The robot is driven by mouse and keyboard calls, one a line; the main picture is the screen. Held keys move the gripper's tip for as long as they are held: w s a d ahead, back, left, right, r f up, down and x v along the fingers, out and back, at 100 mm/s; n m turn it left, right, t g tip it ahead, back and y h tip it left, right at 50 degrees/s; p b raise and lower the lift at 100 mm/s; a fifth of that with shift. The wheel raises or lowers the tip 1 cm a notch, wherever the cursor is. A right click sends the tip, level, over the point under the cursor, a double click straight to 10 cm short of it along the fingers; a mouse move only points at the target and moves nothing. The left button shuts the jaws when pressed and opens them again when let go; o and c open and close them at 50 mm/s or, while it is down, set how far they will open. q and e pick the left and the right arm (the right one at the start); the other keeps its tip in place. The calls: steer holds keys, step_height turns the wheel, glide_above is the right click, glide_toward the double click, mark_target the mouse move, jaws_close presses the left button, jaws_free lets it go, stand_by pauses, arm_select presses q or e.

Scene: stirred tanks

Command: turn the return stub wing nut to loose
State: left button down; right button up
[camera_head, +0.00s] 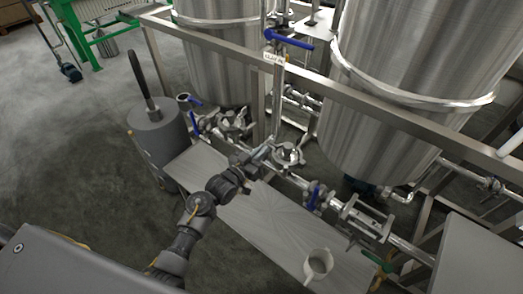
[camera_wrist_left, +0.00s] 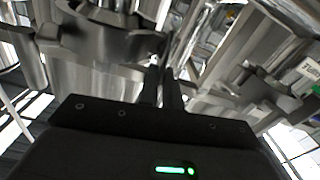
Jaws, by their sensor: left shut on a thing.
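My left gripper (camera_head: 262,153) reaches in from the lower left to the pipe run below the tanks, at a clamped fitting left of the round valve body (camera_head: 288,155). In the left wrist view, its two fingers (camera_wrist_left: 165,86) are close together, shut on a small thin part beside a grey metal clamp (camera_wrist_left: 115,38). This part appears to be the return stub wing nut. The fingers hide most of it, so its turn angle cannot be read. My right gripper is not in view.
Blue-handled valves (camera_head: 314,195) sit along the pipe. A steel frame rail (camera_head: 330,92) crosses above. A grey drum (camera_head: 158,135) stands at left.

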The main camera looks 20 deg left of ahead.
arm_select(q)
steer(key=shift+w+a+f+n+p, duration=0.1)
steer(key=shift+a+f+n+p, duration=0.25)
steer(key=shift+n+p, duration=1.6)
steer(key=shift+w+a+f+n+p, duration=0.15)
steer(key=shift+a+f+n+p, duration=0.2)
steer(key=shift+n, duration=3.1)
steer(key=shift+w+a+f+n+p, duration=0.1)
steer(key=shift+a+f+n+p, duration=0.25)
steer(key=shift+n+p, duration=1.6)
steer(key=shift+d+f+n+b, duration=0.1)
steer(key=shift+f+n+b, duration=0.05)
steer(key=shift+n+b, duration=0.65)
steer(key=c, duration=1.9)
jaws_free()
steer(key=v, duration=1.1)
steer(key=shift+d, duration=0.1)
